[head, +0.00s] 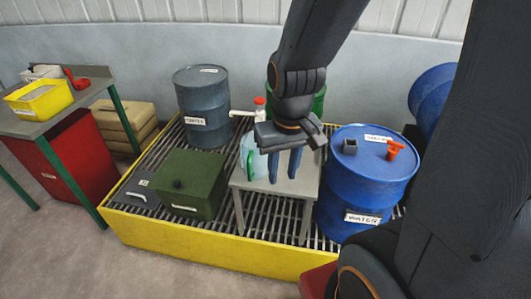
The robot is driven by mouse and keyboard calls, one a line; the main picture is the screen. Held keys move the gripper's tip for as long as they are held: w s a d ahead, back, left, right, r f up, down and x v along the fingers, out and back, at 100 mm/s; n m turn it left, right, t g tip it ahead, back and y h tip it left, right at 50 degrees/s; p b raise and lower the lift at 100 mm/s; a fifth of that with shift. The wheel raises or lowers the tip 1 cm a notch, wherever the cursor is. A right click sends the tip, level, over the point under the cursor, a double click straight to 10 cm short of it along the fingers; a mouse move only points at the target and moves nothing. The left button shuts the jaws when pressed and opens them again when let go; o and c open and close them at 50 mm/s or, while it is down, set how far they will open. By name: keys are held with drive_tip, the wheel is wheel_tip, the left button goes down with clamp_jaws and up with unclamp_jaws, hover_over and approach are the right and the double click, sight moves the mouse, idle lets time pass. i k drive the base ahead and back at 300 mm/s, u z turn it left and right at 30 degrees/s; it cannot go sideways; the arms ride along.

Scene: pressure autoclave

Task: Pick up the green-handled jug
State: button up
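The green-handled jug (258,162) is pale and translucent, with its green handle towards the left. It stands on a small grey table (306,184), near its left edge. My gripper (284,170) points down over the same table, with its two dark blue fingers apart and nothing seen between them. The fingers appear just right of the jug in the picture. The gripper's body hides part of the jug's upper right side. I cannot tell the depth between fingers and jug, or whether they touch.
A green box (180,185) and a dark drum (202,108) stand left. A yellow-rimmed grating (200,250) lies beneath.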

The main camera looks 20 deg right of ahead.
sight(254, 165)
drive_tip(key=k, duration=1.3)
drive_tip(key=u, duration=0.5)
drive_tip(key=i, duration=0.5)
drive_tip(key=u, duration=0.65)
drive_tip(key=i, duration=1.25)
drive_tip(key=z, duration=0.75)
drive_tip(key=i, duration=0.3)
drive_tip(key=z, duration=0.35)
